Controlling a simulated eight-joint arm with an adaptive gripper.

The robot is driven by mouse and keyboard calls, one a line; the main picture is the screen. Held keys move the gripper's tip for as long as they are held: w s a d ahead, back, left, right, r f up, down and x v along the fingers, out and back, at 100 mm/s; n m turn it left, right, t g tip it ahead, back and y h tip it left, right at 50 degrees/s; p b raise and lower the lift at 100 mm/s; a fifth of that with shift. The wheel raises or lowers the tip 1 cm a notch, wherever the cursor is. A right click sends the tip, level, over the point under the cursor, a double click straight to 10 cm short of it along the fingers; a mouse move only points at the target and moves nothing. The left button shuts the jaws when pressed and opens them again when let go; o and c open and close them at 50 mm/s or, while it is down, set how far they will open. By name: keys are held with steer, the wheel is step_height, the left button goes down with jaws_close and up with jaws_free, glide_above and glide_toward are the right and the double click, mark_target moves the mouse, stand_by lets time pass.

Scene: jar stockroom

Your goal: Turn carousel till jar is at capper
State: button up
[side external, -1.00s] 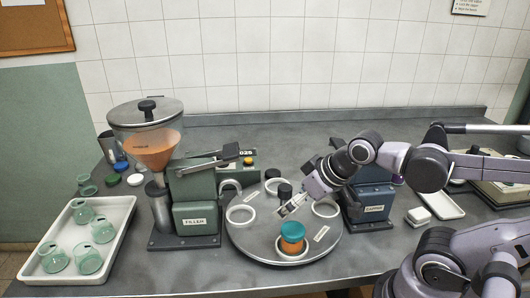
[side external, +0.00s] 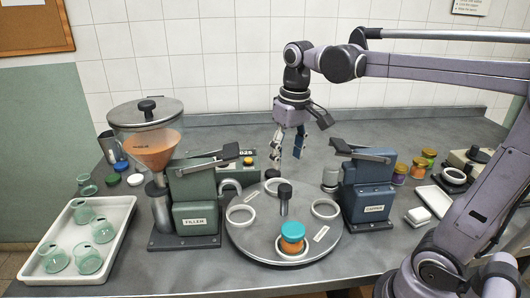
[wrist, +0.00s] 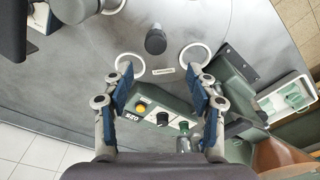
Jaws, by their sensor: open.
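The grey round carousel (side external: 252,250) stands between the filler (side external: 195,205) and the capper (side external: 368,192). It has white ring nests and a dark centre knob (side external: 284,192). An orange-filled jar with a teal top (side external: 292,236) sits in the front nest. The left, right and back nests are empty. The capper's head is over the bench to the right of the carousel. My gripper (side external: 288,152) is open, pointing down, above the back of the carousel. In the wrist view my gripper (wrist: 160,95) has its fingers apart with nothing between them, and the jar is out of view.
A white tray (side external: 128,212) with several empty green jars lies at the left. Coloured lids (side external: 121,166) lie behind it. The back bench is mostly clear.

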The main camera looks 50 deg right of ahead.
mark_target(285, 187)
steer(key=shift+g, duration=0.5)
steer(key=f, duration=0.6)
steer(key=w+d+f, duration=0.1)
steer(key=f, duration=0.3)
jaws_close()
